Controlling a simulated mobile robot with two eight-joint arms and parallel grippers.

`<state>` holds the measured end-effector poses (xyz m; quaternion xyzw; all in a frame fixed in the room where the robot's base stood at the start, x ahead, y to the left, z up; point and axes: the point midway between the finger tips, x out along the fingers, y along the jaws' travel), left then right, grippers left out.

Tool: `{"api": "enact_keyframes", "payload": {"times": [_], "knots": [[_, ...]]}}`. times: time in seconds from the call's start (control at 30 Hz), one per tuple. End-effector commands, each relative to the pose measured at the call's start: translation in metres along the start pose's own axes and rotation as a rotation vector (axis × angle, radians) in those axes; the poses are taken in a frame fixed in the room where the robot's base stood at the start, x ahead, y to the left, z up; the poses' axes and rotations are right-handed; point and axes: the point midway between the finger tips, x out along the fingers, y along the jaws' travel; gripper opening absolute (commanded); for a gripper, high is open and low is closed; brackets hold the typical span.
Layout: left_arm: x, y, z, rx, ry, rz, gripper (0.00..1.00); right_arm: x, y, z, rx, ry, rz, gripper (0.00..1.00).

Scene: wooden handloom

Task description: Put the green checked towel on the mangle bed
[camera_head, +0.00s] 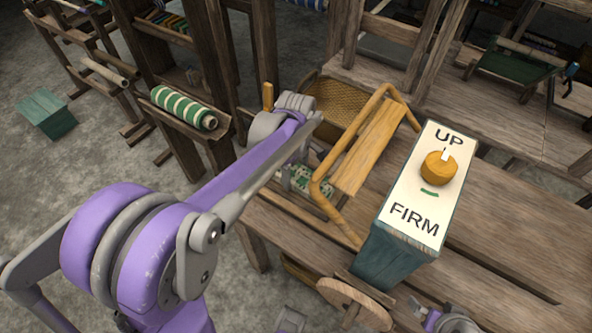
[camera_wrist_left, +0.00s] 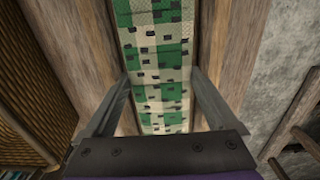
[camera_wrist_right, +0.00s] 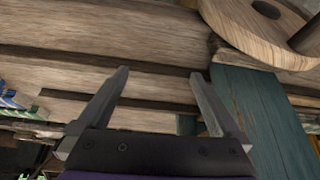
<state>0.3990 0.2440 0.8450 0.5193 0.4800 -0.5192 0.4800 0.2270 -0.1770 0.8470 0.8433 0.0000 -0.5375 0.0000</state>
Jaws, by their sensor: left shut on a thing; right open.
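The green checked towel (camera_head: 318,182) is a green and cream folded strip with dark marks, partly hidden behind my left arm. In the left wrist view the towel (camera_wrist_left: 158,50) runs between the fingers of my left gripper (camera_wrist_left: 160,75), which is shut on it. Wooden boards flank the towel there. An ochre plank (camera_head: 370,148) inside a bent ochre frame stands just right of the towel in the head view; I cannot tell if this is the mangle bed. My right gripper (camera_wrist_right: 160,82) is open and empty near the wooden bench.
A teal box with a white UP/FIRM panel (camera_head: 414,205) and orange knob stands right of the ochre frame. A wooden wheel (camera_head: 355,300) is in front. A woven basket (camera_head: 338,103) stands behind. A green striped roll (camera_head: 183,107) lies at left.

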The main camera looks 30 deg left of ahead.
Motion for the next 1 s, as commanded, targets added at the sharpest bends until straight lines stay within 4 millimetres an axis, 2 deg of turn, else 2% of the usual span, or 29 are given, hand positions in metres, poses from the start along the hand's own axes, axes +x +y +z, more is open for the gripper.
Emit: {"api": "enact_keyframes", "payload": {"times": [0.07,0.1,0.13,0.4,0.53,1.0], "knots": [[0.004,0.0,0.0,0.0,0.0,0.0,0.31,0.002,0.0,0.001,0.0,-0.001,0.0,1.0],[0.003,0.0,0.0,0.0,0.0,0.0,0.97,0.002,0.0,0.001,0.0,-0.001,0.0,1.0],[0.003,0.0,0.0,0.0,0.0,0.0,1.0,0.002,0.0,0.001,0.0,-0.001,0.0,1.0],[0.001,0.0,0.0,0.0,0.0,0.0,1.0,0.001,0.0,0.001,0.0,0.0,0.0,1.0],[-0.009,0.0,0.0,0.0,0.0,0.0,1.0,-0.002,0.0,-0.001,0.0,0.001,0.0,1.0],[-0.101,0.0,0.0,-0.001,0.0,0.0,1.0,-0.012,0.0,-0.007,0.0,0.005,0.0,1.0]]}}
